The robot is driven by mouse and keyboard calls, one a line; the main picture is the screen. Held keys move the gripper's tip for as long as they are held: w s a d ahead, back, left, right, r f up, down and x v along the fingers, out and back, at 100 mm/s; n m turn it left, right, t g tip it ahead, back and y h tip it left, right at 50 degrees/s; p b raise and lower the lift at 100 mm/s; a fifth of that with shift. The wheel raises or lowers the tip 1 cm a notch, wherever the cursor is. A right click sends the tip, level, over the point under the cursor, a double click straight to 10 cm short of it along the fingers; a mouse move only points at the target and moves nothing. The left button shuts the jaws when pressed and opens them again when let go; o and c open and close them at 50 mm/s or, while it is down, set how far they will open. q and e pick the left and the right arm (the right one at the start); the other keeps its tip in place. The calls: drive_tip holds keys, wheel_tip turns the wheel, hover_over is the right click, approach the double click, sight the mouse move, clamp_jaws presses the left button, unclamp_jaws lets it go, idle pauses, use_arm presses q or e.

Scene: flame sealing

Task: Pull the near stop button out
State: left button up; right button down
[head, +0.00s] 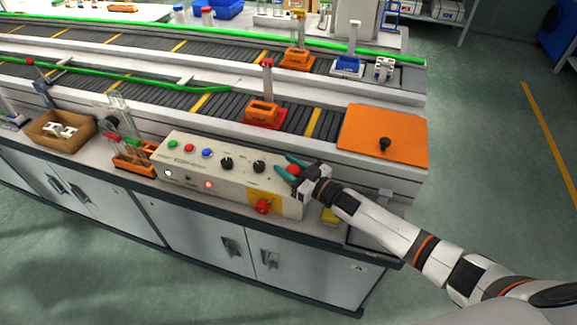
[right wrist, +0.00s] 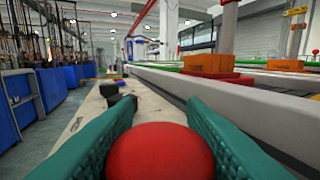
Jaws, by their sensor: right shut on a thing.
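The near stop button is a round red mushroom button (head: 293,169) at the right end of the cream control box (head: 230,187). It also shows large in the right wrist view (right wrist: 160,152). My right gripper (head: 290,163) reaches it from the right, and its two teal fingers are shut on the button, one on each side. The button's base is hidden, so I cannot tell how far out it stands. My left gripper is not in view.
An orange rack (head: 133,160) and a cardboard box (head: 55,142) stand to the left.

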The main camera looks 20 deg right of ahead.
drive_tip(key=shift+r+p, duration=0.6)
drive_tip(key=shift+r, duration=0.25)
drive_tip(key=shift+w+f, duration=0.1)
drive_tip(key=c, duration=0.9)
unclamp_jaws()
drive_tip(key=shift+c, duration=0.2)
drive_tip(key=shift+s+d+f, duration=0.1)
drive_tip(key=shift+s+d, duration=0.1)
drive_tip(key=shift+s, duration=0.15)
drive_tip(key=b+v, duration=0.1)
drive_tip(key=v, duration=1)
drive_tip(key=shift+s+d, duration=0.1)
drive_tip(key=shift+s, duration=0.05)
